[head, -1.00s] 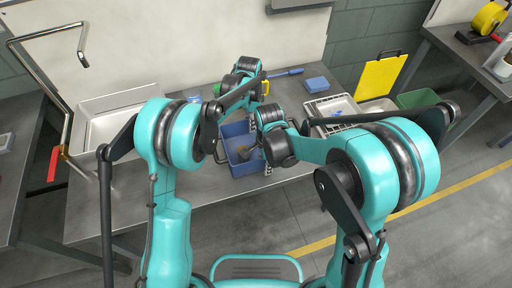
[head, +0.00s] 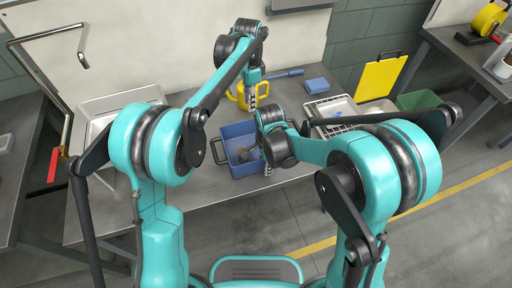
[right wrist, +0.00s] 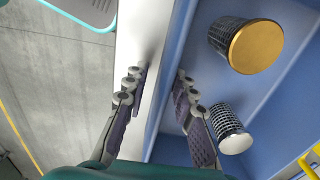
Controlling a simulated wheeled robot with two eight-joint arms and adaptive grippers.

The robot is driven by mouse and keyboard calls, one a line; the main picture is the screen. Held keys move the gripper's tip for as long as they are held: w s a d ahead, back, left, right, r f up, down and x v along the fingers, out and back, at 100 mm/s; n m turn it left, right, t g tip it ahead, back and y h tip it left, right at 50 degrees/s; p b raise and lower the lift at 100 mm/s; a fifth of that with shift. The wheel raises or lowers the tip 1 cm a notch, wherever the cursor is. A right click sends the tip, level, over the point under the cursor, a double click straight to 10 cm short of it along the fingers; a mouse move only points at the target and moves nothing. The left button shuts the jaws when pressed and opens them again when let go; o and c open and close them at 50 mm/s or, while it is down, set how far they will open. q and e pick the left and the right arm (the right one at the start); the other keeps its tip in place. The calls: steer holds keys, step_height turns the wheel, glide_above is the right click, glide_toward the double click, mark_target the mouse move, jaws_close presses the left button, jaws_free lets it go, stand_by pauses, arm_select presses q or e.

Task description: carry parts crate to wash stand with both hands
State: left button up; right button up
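The blue parts crate (head: 240,170) stands on the grey bench, with parts inside. In the right wrist view its blue floor (right wrist: 262,95) holds a gold-capped and a silver-capped cylinder. My right gripper (head: 268,168) is at the crate's near right side. In the right wrist view its fingers (right wrist: 160,98) are spread, with a crate wall between them and a gap visible. My left gripper (head: 252,98) points down behind the crate, apart from it; its finger opening is too small to judge. I cannot tell for sure which surface is the wash stand.
A pale basin (head: 98,108) stands at the bench's left, beside a bent metal pipe (head: 66,118) with a red end. A yellow looped item (head: 238,98) is beside my left gripper. A white rack (head: 332,112), blue block (head: 316,85) and green bin (head: 418,99) are rightward.

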step_height(320, 180, up, 12)
steer(key=shift+f, duration=0.1)
stand_by(0.6)
